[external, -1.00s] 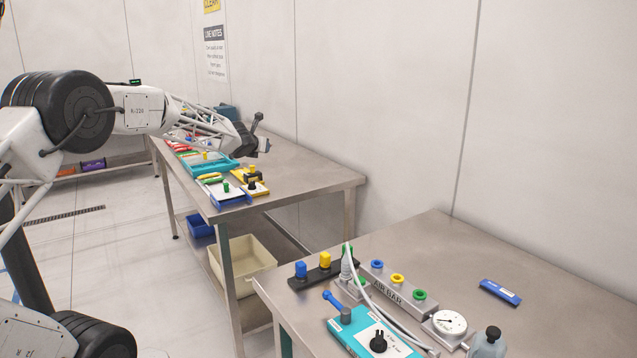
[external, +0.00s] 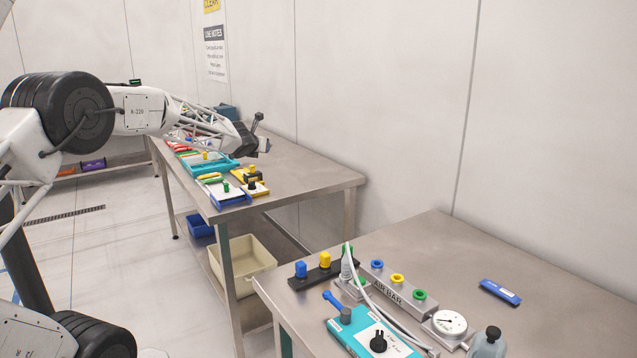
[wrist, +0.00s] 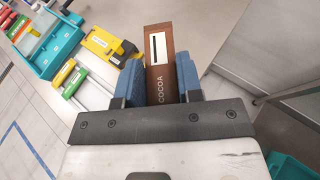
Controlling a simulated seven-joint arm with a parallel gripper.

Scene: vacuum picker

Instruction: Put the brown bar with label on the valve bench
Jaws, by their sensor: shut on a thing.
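The brown bar (wrist: 162,78) with a white label and the word COCOA is between the blue finger pads of my gripper (wrist: 160,80) in the wrist view, and the gripper is shut on it. In the external view my gripper (external: 258,148) is above the far bench (external: 300,180); the bar cannot be made out there. The near bench (external: 450,245) at the lower right carries an air bar (external: 390,285) with coloured valve rings, a gauge (external: 450,322) and a teal box (external: 372,335). It appears to be the valve bench.
A teal tray (external: 205,166) and several coloured parts lie on the far bench, left of my gripper. A blue bar (external: 500,292) lies on the near bench. Its back part is bare. A white hose (external: 375,305) crosses its front. A gap separates the benches.

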